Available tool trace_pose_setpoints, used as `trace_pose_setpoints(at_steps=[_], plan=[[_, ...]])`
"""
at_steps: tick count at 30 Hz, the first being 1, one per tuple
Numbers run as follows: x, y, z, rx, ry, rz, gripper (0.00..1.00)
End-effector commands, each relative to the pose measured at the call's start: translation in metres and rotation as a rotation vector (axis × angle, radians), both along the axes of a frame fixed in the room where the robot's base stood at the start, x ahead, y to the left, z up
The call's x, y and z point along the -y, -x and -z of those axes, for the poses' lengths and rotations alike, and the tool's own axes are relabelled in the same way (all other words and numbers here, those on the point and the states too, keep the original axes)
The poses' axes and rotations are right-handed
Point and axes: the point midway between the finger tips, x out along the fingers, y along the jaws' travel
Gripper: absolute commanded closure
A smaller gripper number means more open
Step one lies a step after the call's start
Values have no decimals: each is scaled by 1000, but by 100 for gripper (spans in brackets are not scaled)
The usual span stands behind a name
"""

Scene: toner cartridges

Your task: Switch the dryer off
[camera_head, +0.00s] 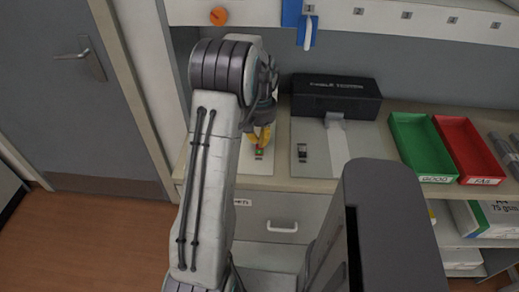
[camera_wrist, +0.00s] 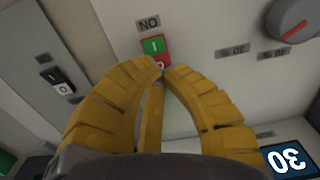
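A rocker switch (camera_wrist: 154,47) with a green half marked with a line and a red half is set in a pale panel (camera_wrist: 205,25). The switch also shows small in the head view (camera_head: 259,153). A label on the panel beside it appears to read "NO" or "ON" turned over. My yellow gripper (camera_wrist: 164,68) has its fingertips together, with nothing seen between them. The tips are at the red half and partly hide it; I cannot tell whether they touch. In the head view my gripper (camera_head: 262,138) is over the switch. Which machine is the dryer is not clearly labelled.
A second, black-and-white switch (camera_wrist: 57,82) is on a neighbouring panel. A black box (camera_head: 336,95), green tray (camera_head: 421,147) and red tray (camera_head: 466,150) stand on the counter.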

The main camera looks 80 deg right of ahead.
Motion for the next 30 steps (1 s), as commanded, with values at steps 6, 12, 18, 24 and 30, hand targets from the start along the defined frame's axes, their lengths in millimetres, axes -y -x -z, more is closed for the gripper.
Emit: trace_pose_setpoints(at_steps=[6,12,18,24,30], plan=[[0,0,4,0,0,0,100],[0,0,6,0,0,0,100],[0,0,9,0,0,0,100],[0,0,12,0,-1,0,100],[0,0,14,0,-1,0,100]])
